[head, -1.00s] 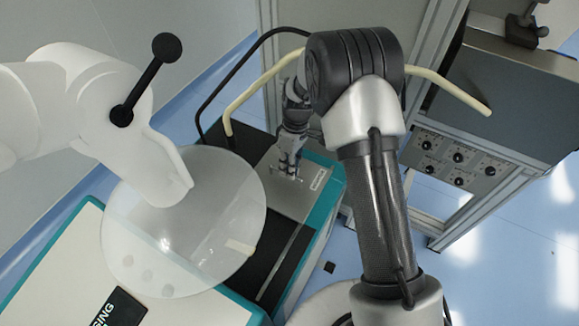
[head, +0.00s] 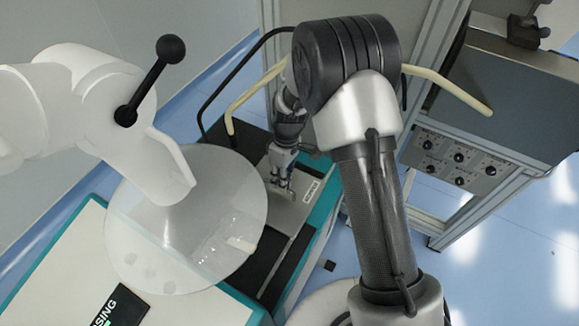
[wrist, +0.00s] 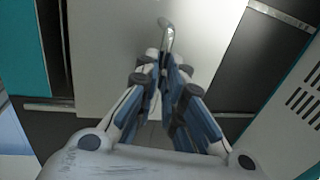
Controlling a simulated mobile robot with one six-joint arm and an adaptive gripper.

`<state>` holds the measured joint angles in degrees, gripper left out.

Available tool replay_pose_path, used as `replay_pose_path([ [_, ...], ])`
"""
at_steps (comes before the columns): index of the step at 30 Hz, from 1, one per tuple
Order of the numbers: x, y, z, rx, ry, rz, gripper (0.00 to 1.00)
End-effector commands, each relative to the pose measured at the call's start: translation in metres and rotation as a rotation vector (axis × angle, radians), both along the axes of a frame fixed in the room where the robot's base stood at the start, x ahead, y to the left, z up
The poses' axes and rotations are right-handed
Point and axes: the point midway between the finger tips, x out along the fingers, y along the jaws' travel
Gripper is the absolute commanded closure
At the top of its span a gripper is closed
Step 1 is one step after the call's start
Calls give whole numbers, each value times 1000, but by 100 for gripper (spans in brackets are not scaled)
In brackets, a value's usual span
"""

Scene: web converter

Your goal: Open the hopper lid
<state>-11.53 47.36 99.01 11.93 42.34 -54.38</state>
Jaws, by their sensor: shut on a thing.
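The hopper lid (head: 303,208) is a flat grey metal plate with a small white label, on top of a teal-edged machine left of my arm in the head view. It lies flat over a black surface. In the wrist view the lid (wrist: 110,60) fills the middle, and its thin metal handle (wrist: 167,34) stands up from it. My gripper (head: 281,190) is above the lid, fingers pointing down. In the wrist view my gripper (wrist: 165,62) is shut on the handle; the fingers hide its near part.
A translucent round disc (head: 180,240) and a white machine arm with a black lever (head: 150,80) stand to the left. A cream bent rail (head: 255,88) runs behind my gripper. A grey control box with knobs (head: 455,165) is on the right.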

Motion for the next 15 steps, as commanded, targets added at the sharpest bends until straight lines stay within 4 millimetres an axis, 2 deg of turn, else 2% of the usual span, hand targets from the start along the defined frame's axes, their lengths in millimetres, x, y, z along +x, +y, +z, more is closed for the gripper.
replay_pose_path([
  [3, -18, 12, 1, 0, 0, 3, 100],
  [6, -24, 16, 1, 0, -2, 0, 100],
  [15, -24, 16, 0, 0, -3, -1, 100],
])
